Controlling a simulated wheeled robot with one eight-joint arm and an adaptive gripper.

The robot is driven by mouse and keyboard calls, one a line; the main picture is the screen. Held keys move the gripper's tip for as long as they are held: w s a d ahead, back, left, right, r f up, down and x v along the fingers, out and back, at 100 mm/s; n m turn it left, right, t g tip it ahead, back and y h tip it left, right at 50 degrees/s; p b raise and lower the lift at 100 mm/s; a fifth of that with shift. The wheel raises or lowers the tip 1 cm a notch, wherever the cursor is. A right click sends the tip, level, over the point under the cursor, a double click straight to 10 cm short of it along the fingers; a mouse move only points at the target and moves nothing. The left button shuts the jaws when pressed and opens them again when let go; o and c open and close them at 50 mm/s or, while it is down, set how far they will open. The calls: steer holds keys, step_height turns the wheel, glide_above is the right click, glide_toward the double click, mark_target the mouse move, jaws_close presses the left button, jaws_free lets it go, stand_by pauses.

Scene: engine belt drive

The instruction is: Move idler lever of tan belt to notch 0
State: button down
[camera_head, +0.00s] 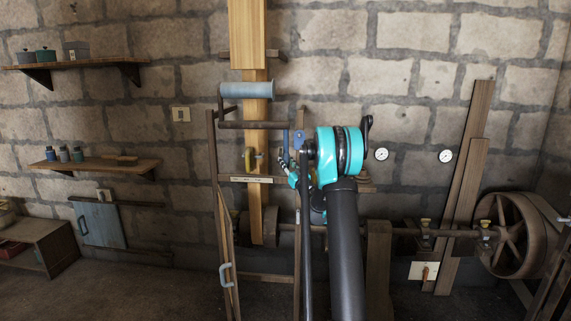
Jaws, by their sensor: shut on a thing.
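The tan belt (255,205) runs upright from the top of the picture down to the shaft near the floor. A blue-grey roller (247,91) lies across it on a dark bracket, apparently the idler. A thin blue upright part (285,139), possibly the idler lever, stands just right of the belt. My gripper (290,167) is at the lower end of this blue part and appears shut on it; its fingertips are small and partly hidden by my arm. I cannot read any notch marks.
A wooden frame (213,160) with a labelled crossbar (252,180) stands around the belt. A shaft with a large wheel (511,236) runs low at the right. Wall shelves (100,165) are at the left.

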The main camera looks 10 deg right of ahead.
steer(key=c, duration=1.2)
jaws_free()
steer(key=shift+d, duration=0.1)
steer(key=v, duration=0.8)
